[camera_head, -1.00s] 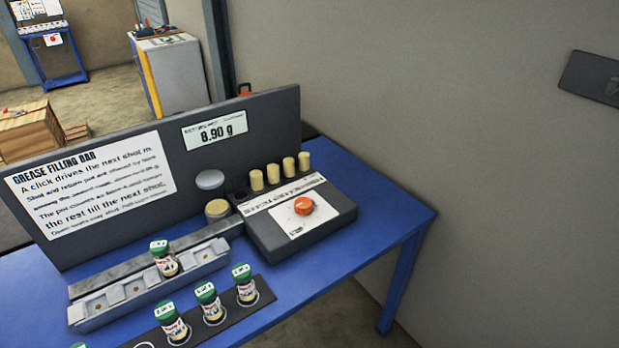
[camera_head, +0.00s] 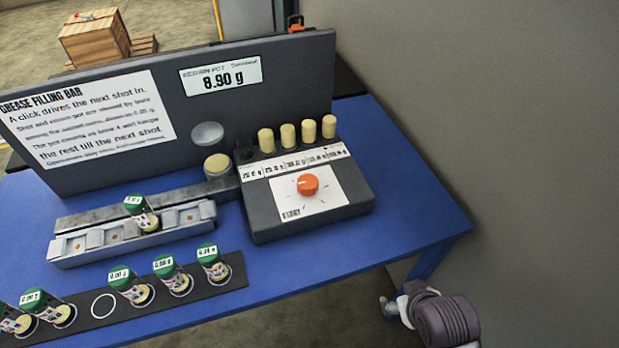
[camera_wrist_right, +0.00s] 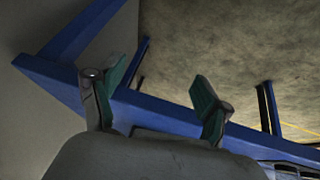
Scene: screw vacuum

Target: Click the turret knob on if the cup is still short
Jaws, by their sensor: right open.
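The orange turret knob (camera_head: 308,184) sits on a white dial plate on the dark control box at the right of the bench. One cup (camera_head: 140,212) with a green top stands in the pale metal rail. The display (camera_head: 221,76) on the back panel reads 8.90 g. My right gripper shows in the head view (camera_head: 390,306) beside the table's right front edge, well apart from the knob. In the right wrist view (camera_wrist_right: 155,100) its two fingers are spread with nothing between them. My left gripper is out of view.
Several green-topped cups stand on a dark strip (camera_head: 225,297) along the front, with one empty ring (camera_head: 103,305). Several tan cylinders (camera_head: 288,137) stand behind the knob. The blue table (camera_head: 400,212) is clear right of the box. A grey wall rises at the right.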

